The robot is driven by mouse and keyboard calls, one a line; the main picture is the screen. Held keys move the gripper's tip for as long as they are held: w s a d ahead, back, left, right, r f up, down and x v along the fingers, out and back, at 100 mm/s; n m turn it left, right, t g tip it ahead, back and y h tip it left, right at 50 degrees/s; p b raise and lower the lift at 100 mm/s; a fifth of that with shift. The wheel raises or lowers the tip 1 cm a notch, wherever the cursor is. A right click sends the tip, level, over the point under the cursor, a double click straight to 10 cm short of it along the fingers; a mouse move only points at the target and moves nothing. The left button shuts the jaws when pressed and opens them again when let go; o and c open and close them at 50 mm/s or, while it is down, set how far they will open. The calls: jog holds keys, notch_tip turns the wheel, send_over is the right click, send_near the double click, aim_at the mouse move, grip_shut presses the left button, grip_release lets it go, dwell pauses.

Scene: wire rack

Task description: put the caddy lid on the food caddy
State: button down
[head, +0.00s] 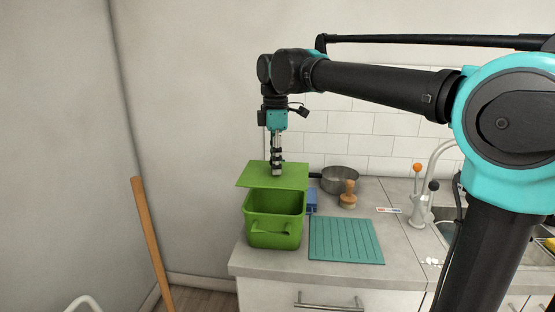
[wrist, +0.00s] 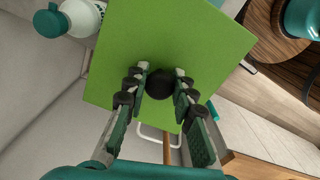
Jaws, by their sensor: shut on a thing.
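The green caddy lid (head: 265,177) is a flat square panel, held level above the back part of the food caddy. In the wrist view the lid (wrist: 180,40) has a round black knob (wrist: 160,84) at its middle. My gripper (head: 277,173) is shut on this knob, and its fingers (wrist: 160,88) sit on both sides of it. The food caddy (head: 273,232) is a green open-topped bin with a front handle, standing upright on the counter's left end. Its front opening shows below the lid's near edge; the lid hides its back rim.
A teal ribbed mat (head: 346,241) lies right of the caddy. A blue item (head: 311,202), a steel pan (head: 341,180) and a wooden-handled brush (head: 348,196) stand behind it. A white tap (head: 424,190) is further right. A wooden pole (head: 151,240) leans at left.

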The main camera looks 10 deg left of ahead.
dwell(0.3)
jog(key=shift+f, duration=3.05)
jog(key=shift+f, duration=0.95)
dwell(0.5)
jog(key=c, duration=1.2)
grip_release()
jog(key=shift+o, duration=0.2)
jog(key=o, duration=0.3)
jog(key=shift+r, duration=3.5)
